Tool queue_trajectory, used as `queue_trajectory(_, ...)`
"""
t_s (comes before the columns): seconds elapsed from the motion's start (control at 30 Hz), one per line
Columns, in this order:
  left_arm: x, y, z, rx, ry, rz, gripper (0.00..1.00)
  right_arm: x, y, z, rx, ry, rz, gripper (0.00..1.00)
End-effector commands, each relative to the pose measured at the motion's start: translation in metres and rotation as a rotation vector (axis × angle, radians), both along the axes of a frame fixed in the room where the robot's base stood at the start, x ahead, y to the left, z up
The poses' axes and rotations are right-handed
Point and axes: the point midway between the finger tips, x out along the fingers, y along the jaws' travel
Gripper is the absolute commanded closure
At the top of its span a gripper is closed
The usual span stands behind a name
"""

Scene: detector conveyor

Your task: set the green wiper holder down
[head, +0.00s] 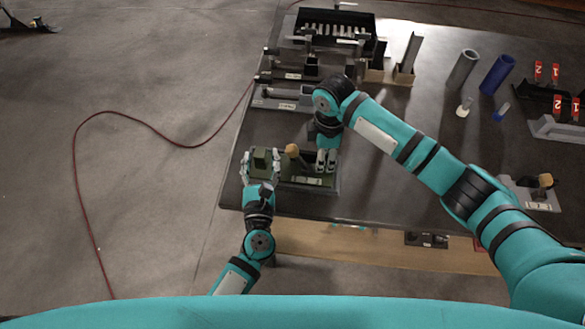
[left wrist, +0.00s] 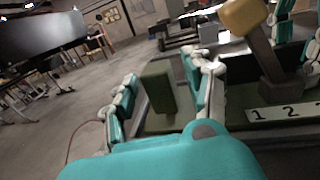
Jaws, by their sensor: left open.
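The green wiper holder, a small upright dark green block (head: 261,157), stands at the left end of a green base (head: 297,183) near the table's front left edge. It also shows in the left wrist view (left wrist: 158,89). My left gripper (head: 261,166) is open, with one finger on each side of the block; a gap shows on the left side in the left wrist view. The right finger is close to the block, and I cannot tell whether it touches. My right gripper (head: 326,160) points down over the right part of the base; its opening is unclear.
A lever with a tan knob (head: 292,149) rises from the base between my grippers. Behind stand grey fixtures (head: 290,92) and a black rack (head: 335,28). Grey (head: 463,69) and blue (head: 497,74) cylinders stand at the right.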

Motion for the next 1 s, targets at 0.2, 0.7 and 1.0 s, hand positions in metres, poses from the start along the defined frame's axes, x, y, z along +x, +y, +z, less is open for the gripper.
queue_trajectory(0.2, -0.035, -0.001, 0.000, 0.000, 0.001, -0.001, 0.49, 0.000, 0.000, 0.000, -0.001, 0.000, -0.001, 0.62)
queue_trajectory(0.7, -0.052, -0.002, 0.001, -0.001, -0.002, -0.001, 0.49, 0.001, 0.000, 0.035, 0.001, -0.005, 0.001, 0.62)
queue_trajectory(1.0, -0.052, -0.002, 0.001, -0.001, -0.002, -0.001, 0.49, 0.000, 0.000, 0.074, 0.000, -0.002, 0.000, 0.62)
